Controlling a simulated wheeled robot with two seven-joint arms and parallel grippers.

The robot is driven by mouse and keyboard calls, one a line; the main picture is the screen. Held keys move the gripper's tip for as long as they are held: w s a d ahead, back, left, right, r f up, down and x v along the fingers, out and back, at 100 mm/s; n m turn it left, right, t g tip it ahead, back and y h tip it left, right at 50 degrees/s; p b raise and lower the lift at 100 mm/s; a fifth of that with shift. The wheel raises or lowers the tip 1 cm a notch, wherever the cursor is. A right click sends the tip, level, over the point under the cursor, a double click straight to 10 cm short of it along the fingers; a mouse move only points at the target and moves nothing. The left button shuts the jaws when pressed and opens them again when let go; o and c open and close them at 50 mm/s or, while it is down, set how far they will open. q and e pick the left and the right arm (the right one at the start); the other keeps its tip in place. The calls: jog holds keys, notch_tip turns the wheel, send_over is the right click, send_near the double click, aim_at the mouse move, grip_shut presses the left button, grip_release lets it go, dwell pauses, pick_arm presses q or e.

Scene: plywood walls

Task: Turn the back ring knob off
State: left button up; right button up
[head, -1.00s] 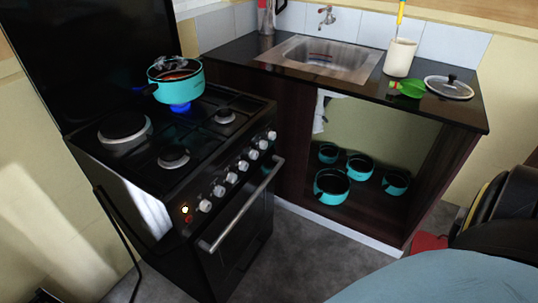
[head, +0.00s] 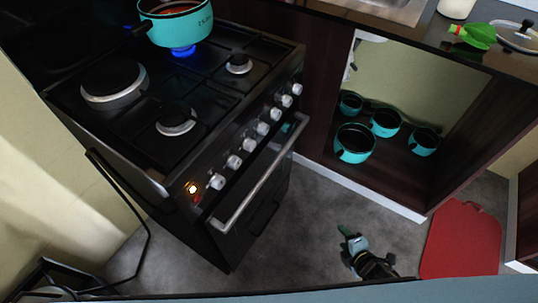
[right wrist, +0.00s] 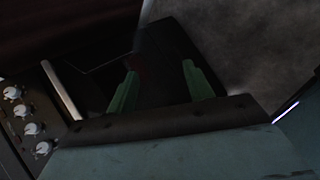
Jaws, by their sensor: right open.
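The black stove (head: 212,86) has a row of several grey-white knobs (head: 249,145) along its front. Nothing shows which one is the back ring knob. Several knobs (right wrist: 31,128) also show at the left of the right wrist view. A turquoise pot (head: 180,27) stands on a back burner over a lit blue flame (head: 183,50). An orange light (head: 193,189) glows beside the nearest knob. My right gripper (head: 346,232) is over the floor, right of the stove and apart from the knobs. Its green fingers (right wrist: 160,68) are open and empty. My left gripper is not in view.
The silver oven handle (head: 255,180) sticks out below the knobs. A dark cabinet (head: 468,130) on the right holds several turquoise pots (head: 355,143) on its bottom shelf. A red mat-like object (head: 462,240) lies at the lower right. Grey floor (head: 310,205) between is clear.

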jog(key=w+a+r+n+t+y+b, duration=0.3)
jog(key=w+a+r+n, duration=0.2)
jog(key=w+r+n, duration=0.5)
jog(key=n+g+y+b, duration=0.1)
jog(key=n+y+b, duration=0.6)
jog(key=n, duration=2)
send_near(253, 147)
jog(key=shift+y, duration=0.9)
jog(key=p+x, duration=0.1)
jog(key=x, duration=0.1)
jog(key=p+x, duration=0.1)
jog(key=x, duration=0.2)
jog(key=f+p+x, duration=0.1)
jog(key=x, duration=0.2)
jog(key=shift+w+d, duration=0.2)
jog(key=shift+w, duration=0.05)
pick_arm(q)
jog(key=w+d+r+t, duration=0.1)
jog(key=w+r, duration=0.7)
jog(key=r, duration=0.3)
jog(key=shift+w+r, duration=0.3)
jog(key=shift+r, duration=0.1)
pick_arm(e)
jog(key=shift+w+a, duration=0.25)
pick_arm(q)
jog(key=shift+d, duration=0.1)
pick_arm(e)
jog(key=shift+c, duration=0.2)
jog(key=shift+m, duration=0.3)
jog(key=c, duration=0.9)
